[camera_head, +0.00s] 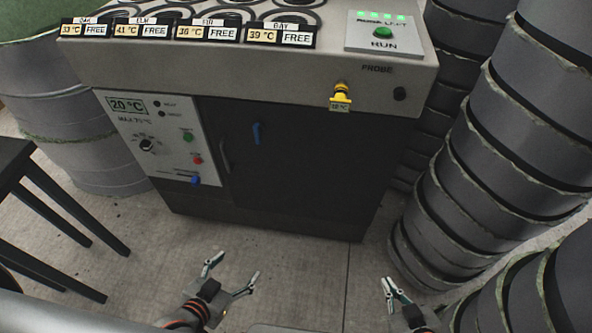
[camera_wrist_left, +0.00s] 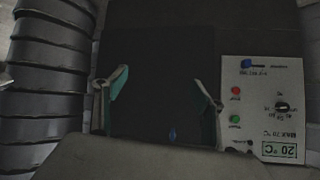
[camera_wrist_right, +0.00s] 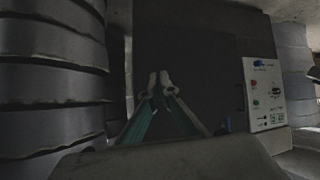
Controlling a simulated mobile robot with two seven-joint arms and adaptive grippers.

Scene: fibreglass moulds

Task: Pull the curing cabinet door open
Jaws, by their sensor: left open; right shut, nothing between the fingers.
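The curing cabinet door (camera_head: 300,165) is a dark panel in the cabinet front and looks closed. My left gripper (camera_head: 232,271) is open and empty, low in front of the cabinet and apart from the handle. In the left wrist view its spread fingers (camera_wrist_left: 162,95) frame the dark door. My right gripper (camera_head: 388,285) is shut and empty, to the lower right of the door. Its closed fingertips show in the right wrist view (camera_wrist_right: 159,80).
A control panel (camera_head: 153,138) showing 20 °C is left of the door. Stacked grey ribbed moulds (camera_head: 490,150) stand close on the right. A dark stool (camera_head: 40,200) and a grey drum (camera_head: 75,110) are on the left. The floor (camera_head: 310,265) before the cabinet is clear.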

